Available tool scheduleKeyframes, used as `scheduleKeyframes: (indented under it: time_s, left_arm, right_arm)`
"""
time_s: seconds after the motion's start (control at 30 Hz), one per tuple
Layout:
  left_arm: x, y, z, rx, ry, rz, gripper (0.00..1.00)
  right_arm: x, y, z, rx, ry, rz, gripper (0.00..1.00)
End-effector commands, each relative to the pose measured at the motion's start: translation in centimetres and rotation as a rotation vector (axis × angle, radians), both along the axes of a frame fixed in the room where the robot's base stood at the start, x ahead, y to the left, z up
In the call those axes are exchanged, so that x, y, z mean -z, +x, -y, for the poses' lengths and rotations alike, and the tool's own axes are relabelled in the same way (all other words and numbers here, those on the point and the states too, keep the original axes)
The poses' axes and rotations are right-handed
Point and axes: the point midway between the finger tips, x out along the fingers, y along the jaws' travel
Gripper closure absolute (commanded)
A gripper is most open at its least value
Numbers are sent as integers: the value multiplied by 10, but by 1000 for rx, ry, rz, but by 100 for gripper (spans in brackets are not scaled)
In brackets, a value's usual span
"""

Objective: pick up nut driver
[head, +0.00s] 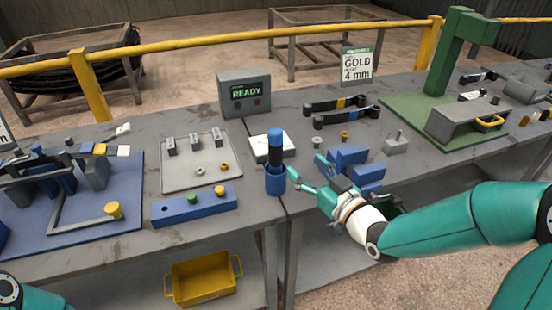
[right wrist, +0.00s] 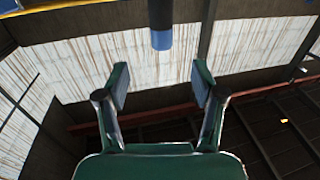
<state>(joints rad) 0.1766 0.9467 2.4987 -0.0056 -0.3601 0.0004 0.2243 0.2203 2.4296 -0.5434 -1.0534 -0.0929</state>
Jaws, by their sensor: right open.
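The nut driver (head: 275,144) stands upright in a blue cup-shaped holder (head: 275,181) near the front edge of the bench. Its handle is dark with a blue top, and its lower end is hidden in the holder. My right gripper (head: 306,167) is open and empty, just to the right of the holder, with its fingers pointing towards it. In the right wrist view the nut driver (right wrist: 161,25) shows beyond the open fingers, apart from them, at the top middle. My left gripper is not in view.
Blue blocks (head: 352,165) stand close to my right gripper. A white box (head: 268,145) sits behind the nut driver, and a blue bar with buttons (head: 194,206) lies to its left. A grey READY box (head: 245,93) stands behind. A yellow bin (head: 203,279) is below the bench.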

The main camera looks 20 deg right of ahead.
Motion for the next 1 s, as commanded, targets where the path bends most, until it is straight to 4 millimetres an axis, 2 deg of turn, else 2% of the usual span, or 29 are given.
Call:
scheduleKeyframes:
  time_s: [0.1,0.3,0.63,0.8,1.0]
  left_arm:
    - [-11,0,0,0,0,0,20]
    - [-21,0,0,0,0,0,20]
    - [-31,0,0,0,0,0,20]
    - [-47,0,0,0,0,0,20]
    - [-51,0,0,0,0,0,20]
  right_arm:
    - [-2,27,-9,-3,0,-2,32]
    - [-2,63,-17,-1,0,-3,32]
    - [-2,86,-24,-1,1,-3,32]
    - [-4,109,-33,-1,0,-3,32]
    - [-1,127,-37,0,0,-3,32]
